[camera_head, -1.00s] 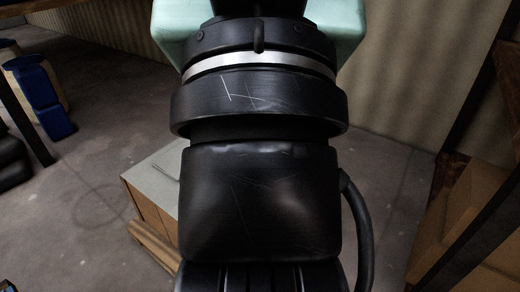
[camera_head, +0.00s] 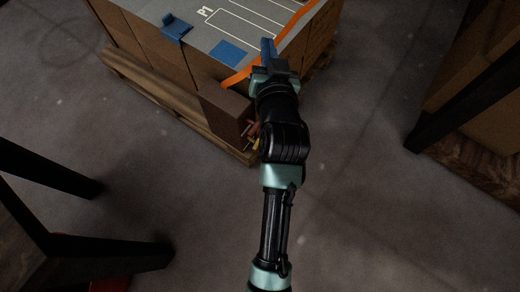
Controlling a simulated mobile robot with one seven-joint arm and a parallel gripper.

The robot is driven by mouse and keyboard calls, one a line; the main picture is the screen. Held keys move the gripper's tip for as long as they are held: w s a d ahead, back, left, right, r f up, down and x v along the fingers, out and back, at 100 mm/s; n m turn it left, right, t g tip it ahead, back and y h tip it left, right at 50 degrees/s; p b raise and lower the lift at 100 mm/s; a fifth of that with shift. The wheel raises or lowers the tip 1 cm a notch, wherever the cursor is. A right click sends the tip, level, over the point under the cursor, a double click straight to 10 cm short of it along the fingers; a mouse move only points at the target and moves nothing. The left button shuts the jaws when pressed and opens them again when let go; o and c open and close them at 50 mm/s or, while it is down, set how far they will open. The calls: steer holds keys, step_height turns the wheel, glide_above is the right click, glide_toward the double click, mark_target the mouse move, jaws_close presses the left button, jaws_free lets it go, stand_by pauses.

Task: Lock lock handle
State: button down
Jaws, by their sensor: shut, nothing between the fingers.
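My gripper (camera_head: 268,62) is at the end of my outstretched arm, over the near right corner of a grey-topped crate. It is shut and empty. A small blue upright part shows right at its tips; I cannot tell whether it is touched or is the lock handle. A blue bracket-like piece (camera_head: 176,29) stands at the crate top's left edge, apart from my gripper. A brown box (camera_head: 227,110) sits at the crate's near corner, with small reddish and yellow parts beside it, partly hidden by my arm. No lock handle can be clearly made out.
The crate's grey top (camera_head: 200,45) bears white lines, "P1", a flat blue patch (camera_head: 229,52) and an orange strip (camera_head: 296,22). Dark frame legs stand at left (camera_head: 110,255) and right (camera_head: 455,95). Brown boxes (camera_head: 490,85) are at right. Bare floor (camera_head: 370,210) lies between.

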steer(key=s+f+g+b, duration=0.1)
steer(key=s+f+b, duration=0.3)
steer(key=f, duration=0.9)
steer(key=s+f+m+g+b, duration=0.1)
steer(key=s+f+b, duration=0.3)
steer(key=f, duration=0.9)
steer(key=s+f+m+g+b, duration=0.1)
steer(key=s+f+g+b, duration=0.2)
steer(key=f, duration=1)
steer(key=shift+s+f+b, duration=0.2)
steer(key=shift+s+b, duration=0.25)
steer(key=shift+b, duration=0.3)
steer(key=b, duration=0.8)
glide_toward(259, 140)
steer(key=x, duration=0.5)
steer(key=shift+s+f, duration=0.1)
steer(key=shift+f, duration=0.2)
steer(key=shift+b+x, duration=0.45)
steer(key=shift+x, duration=0.35)
steer(key=shift+r, duration=0.1)
steer(key=shift+d+r+m+g+p, duration=0.1)
steer(key=shift+r+m+g+p, duration=0.05)
steer(key=shift+m+g+p, duration=0.15)
